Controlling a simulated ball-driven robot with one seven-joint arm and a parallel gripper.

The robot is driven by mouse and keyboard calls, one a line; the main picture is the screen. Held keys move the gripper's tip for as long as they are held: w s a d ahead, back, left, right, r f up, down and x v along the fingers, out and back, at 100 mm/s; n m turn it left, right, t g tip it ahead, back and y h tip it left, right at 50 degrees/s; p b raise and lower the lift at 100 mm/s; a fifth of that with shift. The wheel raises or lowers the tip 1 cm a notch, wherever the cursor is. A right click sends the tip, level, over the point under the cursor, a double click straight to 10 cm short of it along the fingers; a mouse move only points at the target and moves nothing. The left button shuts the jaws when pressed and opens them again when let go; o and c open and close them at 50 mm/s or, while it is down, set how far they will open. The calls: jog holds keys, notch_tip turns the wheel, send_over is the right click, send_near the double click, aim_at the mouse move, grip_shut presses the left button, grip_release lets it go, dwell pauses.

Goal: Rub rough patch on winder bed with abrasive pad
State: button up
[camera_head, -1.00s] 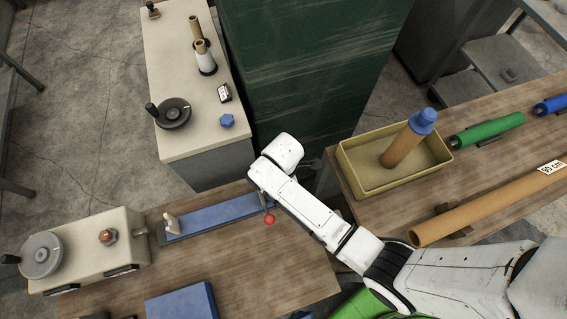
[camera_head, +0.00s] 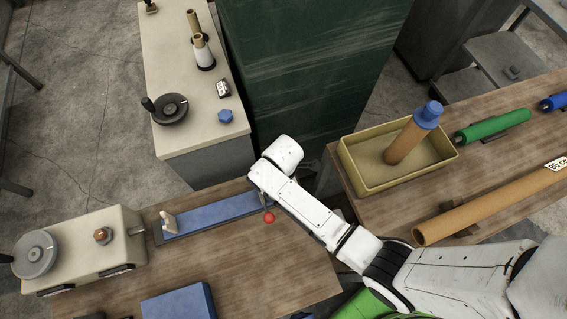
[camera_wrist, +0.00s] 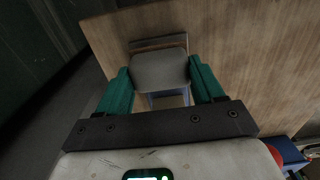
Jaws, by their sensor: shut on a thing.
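The winder bed (camera_head: 215,214) is a long blue strip on the wooden bench, with a small pale upright piece at its left end. My arm reaches over its right end in the head view, and my gripper is hidden there. In the wrist view my gripper (camera_wrist: 160,76) has green fingers on either side of a grey block-like pad (camera_wrist: 160,70), which I take for the abrasive pad, and is shut on it. A blue piece of the bed (camera_wrist: 165,98) shows just below the pad. Whether they touch is unclear. I cannot make out the rough patch.
A red knob (camera_head: 269,218) is close to my wrist. The winder's grey handwheel housing (camera_head: 80,245) stands left, a blue box (camera_head: 178,304) in front. A yellow bin (camera_head: 375,187) holds a blue-capped tube. A dark green cabinet (camera_head: 300,80) rises behind. Bare wood lies before the bed.

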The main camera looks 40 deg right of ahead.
jog(key=shift+f+b, duration=0.65)
jog(key=shift+f, duration=0.3)
jog(key=shift+s, duration=0.1)
